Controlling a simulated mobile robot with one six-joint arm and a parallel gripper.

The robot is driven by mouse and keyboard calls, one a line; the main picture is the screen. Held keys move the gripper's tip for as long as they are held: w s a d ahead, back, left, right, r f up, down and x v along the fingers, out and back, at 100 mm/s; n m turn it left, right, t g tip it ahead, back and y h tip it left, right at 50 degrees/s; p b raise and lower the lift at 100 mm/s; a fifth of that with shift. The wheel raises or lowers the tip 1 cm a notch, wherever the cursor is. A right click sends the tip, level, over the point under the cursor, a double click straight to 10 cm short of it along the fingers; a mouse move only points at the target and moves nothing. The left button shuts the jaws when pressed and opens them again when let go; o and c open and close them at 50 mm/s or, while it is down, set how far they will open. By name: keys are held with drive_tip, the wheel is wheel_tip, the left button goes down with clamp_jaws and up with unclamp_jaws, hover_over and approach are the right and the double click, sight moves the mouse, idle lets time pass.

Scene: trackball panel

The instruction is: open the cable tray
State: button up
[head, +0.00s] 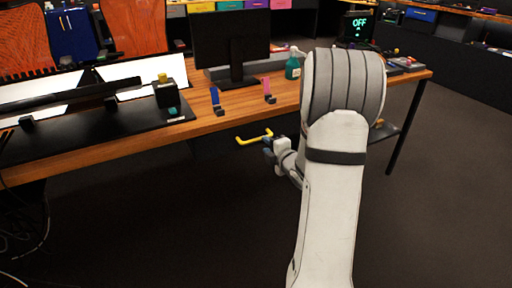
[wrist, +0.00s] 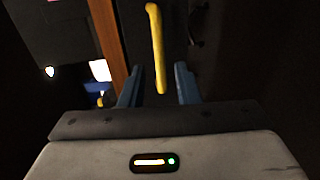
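A yellow handle (head: 254,138) shows under the front edge of the desk, just left of my gripper (head: 269,147). It is the only part I can link to the cable tray; the tray's body is hidden or lost in the dark under the desk. In the wrist view the yellow handle (wrist: 156,45) is a long bar whose near end reaches between the blue fingers of my gripper (wrist: 157,80). The fingers are apart, with a gap on both sides of the bar. I cannot tell how far the bar lies beyond the fingertips in depth.
The wooden desk (head: 236,118) stands above my gripper, carrying a monitor (head: 232,42), a green bottle (head: 292,68) and a black mat (head: 60,140). A dark shelf (head: 384,131) shows under its right part. Cables (head: 38,235) hang at the left. The floor in front is clear.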

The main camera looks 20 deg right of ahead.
sight(258, 139)
drive_tip(key=b+x, duration=0.1)
drive_tip(key=x, duration=0.6)
drive_tip(key=shift+c, duration=0.2)
clamp_jaws()
